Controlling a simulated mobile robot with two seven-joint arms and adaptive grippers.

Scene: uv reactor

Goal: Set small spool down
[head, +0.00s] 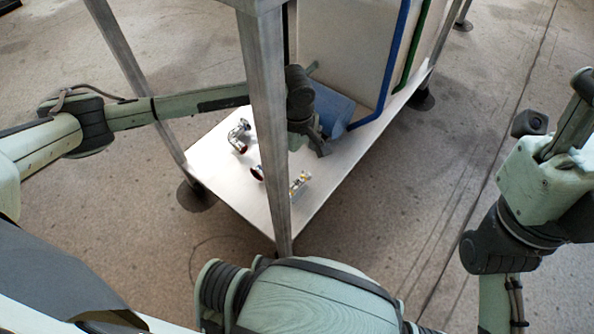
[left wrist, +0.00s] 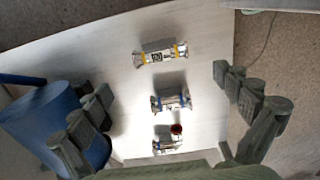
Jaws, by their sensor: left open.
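Several shiny metal pipe pieces lie on a white lower shelf. In the left wrist view, a spool with yellow bands and a label (left wrist: 160,54) lies farthest up, a second metal spool (left wrist: 171,101) lies in the middle, and a piece with a dark red end (left wrist: 168,143) is lowest. The head view shows the yellow-marked spool (head: 300,183), a red-ended piece (head: 257,173) partly behind the table leg, and a bent piece (head: 239,136). My left gripper (head: 317,146) is over the shelf, fingers apart, with nothing held between them. My right gripper (head: 577,120) is at the far right, its fingertips unclear.
The white shelf (head: 214,166) has bare surface around the pieces. A metal table leg (head: 268,120) stands in front of my left arm. A blue container (head: 335,108) sits close to the left gripper. Blue (head: 396,60) and green (head: 416,48) tubes rise behind.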

